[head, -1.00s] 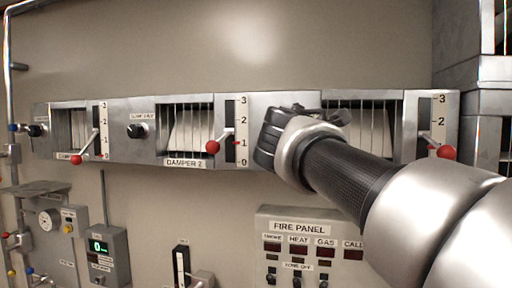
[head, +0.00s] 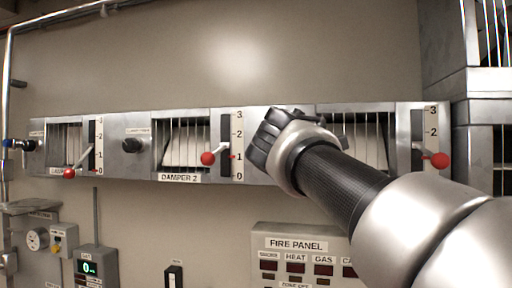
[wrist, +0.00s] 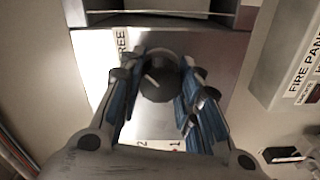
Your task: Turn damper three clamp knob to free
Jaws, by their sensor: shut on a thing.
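The damper three clamp knob (wrist: 160,78) is a dark round knob with a pale pointer line, seen in the wrist view. A partly hidden label ending in "REE" (wrist: 122,42) is beside it. My gripper (wrist: 158,88) has its blue-padded fingers on either side of the knob and is shut on it. In the head view my gripper (head: 265,142) is against the panel between the damper 2 scale and the third louvre (head: 365,140), and it hides the knob. The damper three lever with a red ball (head: 440,160) is at the right.
The damper 2 lever (head: 208,158) sticks out just left of my gripper. The fire panel (head: 296,258) is below my arm. Metal ducting (head: 470,95) stands at the right.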

